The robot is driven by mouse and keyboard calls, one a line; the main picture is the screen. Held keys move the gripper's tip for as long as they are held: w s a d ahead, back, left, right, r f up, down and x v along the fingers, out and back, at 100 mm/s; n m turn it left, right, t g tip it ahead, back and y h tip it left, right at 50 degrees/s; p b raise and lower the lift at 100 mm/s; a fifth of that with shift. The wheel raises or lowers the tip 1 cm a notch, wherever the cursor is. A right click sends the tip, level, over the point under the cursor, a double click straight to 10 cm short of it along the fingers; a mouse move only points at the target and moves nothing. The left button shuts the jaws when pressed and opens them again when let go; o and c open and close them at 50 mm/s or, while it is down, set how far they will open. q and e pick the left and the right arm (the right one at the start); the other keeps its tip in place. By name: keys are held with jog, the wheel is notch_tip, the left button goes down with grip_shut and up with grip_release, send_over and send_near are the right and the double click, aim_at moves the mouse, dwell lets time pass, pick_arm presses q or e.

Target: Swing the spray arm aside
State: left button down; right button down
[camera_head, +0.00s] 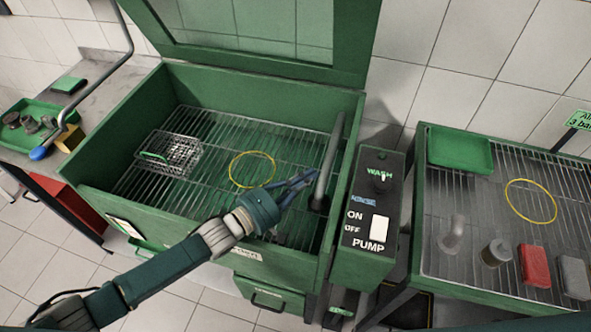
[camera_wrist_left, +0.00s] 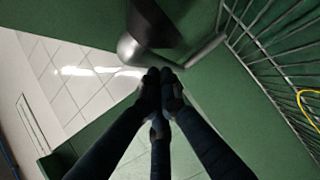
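The spray arm appears to be the grey tube (camera_head: 330,160) inside the right side of the green wash basin (camera_head: 118,207). It rises from a dark base and leans along the right wall. My left gripper (camera_head: 313,176) reaches over the basin's front rim, with its fingertips just left of the tube. In the left wrist view the fingertips (camera_wrist_left: 162,75) meet with nothing seen between them. A grey metal tube (camera_wrist_left: 205,50) with a dark part lies just beyond them; contact cannot be told. My right gripper is not in view.
A wire basket (camera_head: 170,153) and a yellow ring (camera_head: 252,170) are on the basin grate. The pump control box (camera_head: 370,215) stands right of the basin. The raised lid (camera_head: 255,62) is behind. Another grey pipe with a blue end (camera_head: 39,153) hangs at the left.

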pick_arm(q)
notch_tip(320, 180, up, 10)
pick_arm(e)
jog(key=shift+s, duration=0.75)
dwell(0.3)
pick_arm(q)
jog(key=shift+d, duration=0.1)
jog(key=shift+s, duration=0.1)
